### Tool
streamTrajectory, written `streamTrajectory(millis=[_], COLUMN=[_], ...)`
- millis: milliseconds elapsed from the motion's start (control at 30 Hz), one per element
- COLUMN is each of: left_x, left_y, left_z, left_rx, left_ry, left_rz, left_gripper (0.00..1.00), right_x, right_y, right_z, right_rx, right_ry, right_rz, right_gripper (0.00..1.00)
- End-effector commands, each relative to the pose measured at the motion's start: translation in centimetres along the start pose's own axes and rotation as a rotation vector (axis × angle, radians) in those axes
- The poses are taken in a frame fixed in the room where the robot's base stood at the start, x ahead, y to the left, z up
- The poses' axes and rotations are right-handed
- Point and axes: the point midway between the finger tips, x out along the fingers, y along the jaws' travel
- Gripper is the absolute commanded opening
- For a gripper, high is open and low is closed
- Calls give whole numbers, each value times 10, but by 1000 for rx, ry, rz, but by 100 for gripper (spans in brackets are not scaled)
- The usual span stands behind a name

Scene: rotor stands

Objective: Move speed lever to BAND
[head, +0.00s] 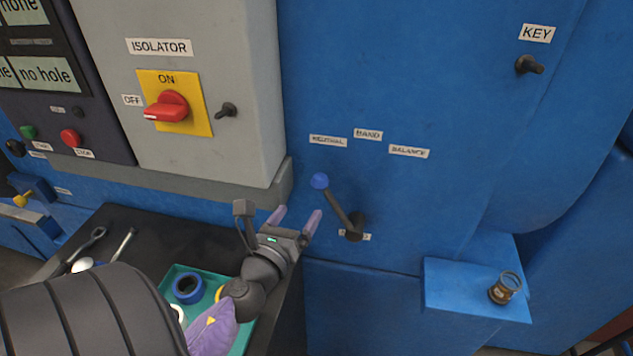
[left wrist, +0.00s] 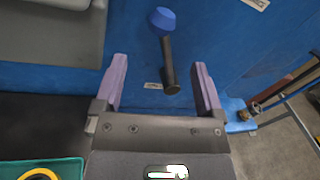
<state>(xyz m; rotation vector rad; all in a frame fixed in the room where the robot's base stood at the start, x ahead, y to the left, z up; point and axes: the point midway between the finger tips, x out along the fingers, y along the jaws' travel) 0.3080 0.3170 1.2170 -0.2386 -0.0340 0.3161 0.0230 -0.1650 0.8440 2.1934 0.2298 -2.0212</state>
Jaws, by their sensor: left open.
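The speed lever (head: 338,208) is a dark rod with a blue ball knob on the blue machine front. It leans up and left from its pivot, its knob just below the NEUTRAL label (head: 328,141). The BAND label (head: 368,134) is to the right of that, and the BALANCE label (head: 409,152) further right. My left gripper (head: 296,219) is open and empty, just left of and below the knob. In the left wrist view the lever (left wrist: 166,50) shows beyond and between the open fingers (left wrist: 160,85), apparently not touched. My right gripper is not in view.
A grey cabinet with a red isolator switch (head: 168,106) juts out at upper left. A dark bench top (head: 80,230) with a teal tray (head: 180,269) lies below. A blue ledge (head: 450,285) with a small brass-coloured part (head: 504,290) sticks out at lower right.

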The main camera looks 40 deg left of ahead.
Motion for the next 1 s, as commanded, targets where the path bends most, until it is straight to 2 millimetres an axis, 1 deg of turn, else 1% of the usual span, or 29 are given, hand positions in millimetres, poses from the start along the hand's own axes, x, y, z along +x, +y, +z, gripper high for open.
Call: streamTrajectory(millis=[33, 67, 300, 400, 500, 567, 800, 833, 867, 900, 967, 1000], left_x=[5, 10, 66, 83, 93, 97, 98, 98, 98, 98, 98, 98], left_y=[-1, -2, -2, -2, -2, -2, -2, -2, -2, -2, -2, -2], left_z=[5, 6, 4, 3, 2, 3, 2, 2, 2, 2, 2, 2], left_rx=[42, 54, 50, 49, 49, 48, 47, 47, 47, 47, 47, 47], left_ry=[-7, -9, -9, -7, -6, -6, -4, -4, -4, -4, -4, -5], left_rz=[-12, -14, -13, -12, -11, -11, -11, -11, -11, -11, -11, -11], left_gripper=[89, 89, 89, 89, 89, 89, 89, 87, 80, 72, 59, 51], right_x=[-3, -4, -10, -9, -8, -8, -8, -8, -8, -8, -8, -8], right_y=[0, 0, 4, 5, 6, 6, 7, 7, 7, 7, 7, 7], right_z=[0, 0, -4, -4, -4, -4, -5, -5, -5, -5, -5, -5], right_rx=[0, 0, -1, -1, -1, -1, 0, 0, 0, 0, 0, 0], right_ry=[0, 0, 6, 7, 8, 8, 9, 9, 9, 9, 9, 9], right_rz=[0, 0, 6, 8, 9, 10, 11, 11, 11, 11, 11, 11], right_gripper=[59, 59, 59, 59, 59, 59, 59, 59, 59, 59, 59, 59])
